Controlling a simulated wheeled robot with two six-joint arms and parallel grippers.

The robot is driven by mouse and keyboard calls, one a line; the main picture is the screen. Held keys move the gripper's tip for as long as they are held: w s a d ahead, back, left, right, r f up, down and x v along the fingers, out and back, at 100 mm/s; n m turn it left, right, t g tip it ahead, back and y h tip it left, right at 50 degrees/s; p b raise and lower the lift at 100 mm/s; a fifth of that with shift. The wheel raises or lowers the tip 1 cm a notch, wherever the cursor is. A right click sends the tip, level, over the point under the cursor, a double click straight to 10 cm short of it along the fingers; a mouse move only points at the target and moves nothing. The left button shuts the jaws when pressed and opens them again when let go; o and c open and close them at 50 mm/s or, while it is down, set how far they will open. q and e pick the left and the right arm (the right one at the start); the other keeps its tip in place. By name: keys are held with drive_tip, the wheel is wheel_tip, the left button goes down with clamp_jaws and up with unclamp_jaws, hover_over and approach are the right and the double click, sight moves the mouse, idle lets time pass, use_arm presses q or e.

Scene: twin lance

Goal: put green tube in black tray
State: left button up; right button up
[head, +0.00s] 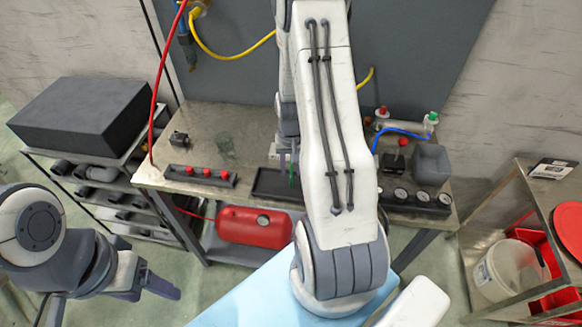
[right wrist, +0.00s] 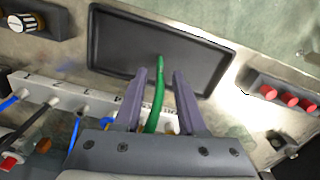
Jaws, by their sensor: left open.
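The black tray (head: 268,184) lies flat on the metal bench, partly hidden by my right arm in the head view. The right wrist view shows the tray (right wrist: 200,50) wide and empty beyond the fingertips. The green tube (right wrist: 158,95) is between the fingers of my right gripper (right wrist: 160,85) and sticks out past their tips towards the tray. In the head view the tube (head: 292,181) shows as a short green strip below the right gripper (head: 287,162), over the tray's area. My left gripper (head: 115,293) is open and empty at the lower left, away from the bench.
Gauges (head: 422,198) and a grey box (head: 431,162) are to the right. A white strip with blue cables (right wrist: 65,94) lies near the right gripper.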

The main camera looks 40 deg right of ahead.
drive_tip(key=shift+r, duration=0.65)
wheel_tip(320, 180, up, 11)
drive_tip(key=b, duration=0.2)
drive_tip(key=s+a+r+n, duration=0.1)
drive_tip(key=a+r+n, duration=0.15)
drive_tip(key=a, duration=0.75)
drive_tip(key=s+a+r+n, duration=0.15)
drive_tip(key=a+n, duration=0.25)
drive_tip(key=a, duration=0.5)
drive_tip(key=s+a+r+n+y, duration=0.1)
drive_tip(key=s+a+n, duration=0.7)
drive_tip(key=s+a, duration=0.4)
drive_tip(key=shift+s+a+r, duration=0.3)
drive_tip(key=shift+s+r, duration=0.05)
drive_tip(key=shift+s, duration=0.85)
